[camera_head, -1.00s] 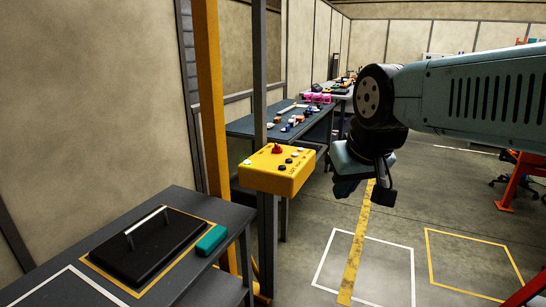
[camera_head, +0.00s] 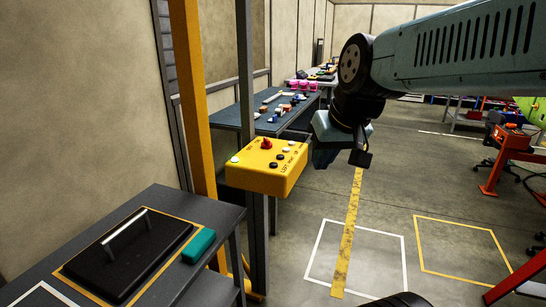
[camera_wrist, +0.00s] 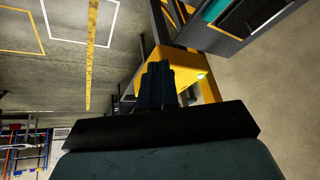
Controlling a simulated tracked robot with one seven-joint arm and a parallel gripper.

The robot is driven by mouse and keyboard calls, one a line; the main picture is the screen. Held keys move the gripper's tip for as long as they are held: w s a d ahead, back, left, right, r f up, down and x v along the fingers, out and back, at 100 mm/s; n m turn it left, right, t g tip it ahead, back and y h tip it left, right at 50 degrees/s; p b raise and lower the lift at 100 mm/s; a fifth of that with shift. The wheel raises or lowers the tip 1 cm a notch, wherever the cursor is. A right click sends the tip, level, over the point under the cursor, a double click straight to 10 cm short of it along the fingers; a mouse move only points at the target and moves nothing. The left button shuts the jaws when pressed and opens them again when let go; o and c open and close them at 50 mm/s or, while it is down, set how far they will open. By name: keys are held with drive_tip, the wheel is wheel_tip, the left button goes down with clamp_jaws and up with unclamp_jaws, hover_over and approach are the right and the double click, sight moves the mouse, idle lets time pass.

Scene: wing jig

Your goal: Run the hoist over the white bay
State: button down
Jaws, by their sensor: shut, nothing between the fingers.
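The yellow hoist control box (camera_head: 268,168) hangs on a grey post beside the yellow column. Its top panel carries a red mushroom button (camera_head: 266,143) and several white and black buttons. The white bay (camera_head: 314,252) is a white outline on the floor, right of the box. My gripper (camera_head: 338,150) is just right of the box in the head view, partly hidden behind my wrist. In the wrist view its fingers (camera_wrist: 160,84) are together and empty, in front of the yellow box (camera_wrist: 185,70). I cannot tell whether they touch it. The hoist itself is not visible.
A yellow bay (camera_head: 420,262) lies right of the white one. A dark bench (camera_head: 215,225) with a black handled plate and green block stands at the front left. A blue-topped bench (camera_head: 240,112) stands behind the box. A red frame (camera_head: 500,165) stands right.

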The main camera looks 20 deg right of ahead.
drive_tip(key=w+a+r+m+y, duration=0.1)
drive_tip(key=w+a+y, duration=0.15)
drive_tip(key=w, duration=1.25)
drive_tip(key=m+t, duration=0.2)
hover_over(283, 156)
wheel_tip(283, 156, down, 3)
drive_tip(key=shift+f+y, duration=0.15)
drive_tip(key=shift+y, duration=0.3)
wheel_tip(283, 156, down, 8)
drive_tip(key=shift+r, duration=0.2)
drive_tip(key=shift+a+f, duration=0.1)
drive_tip(key=shift+f, duration=0.5)
drive_tip(key=shift+f, duration=0.15)
drive_tip(key=shift+f, duration=0.2)
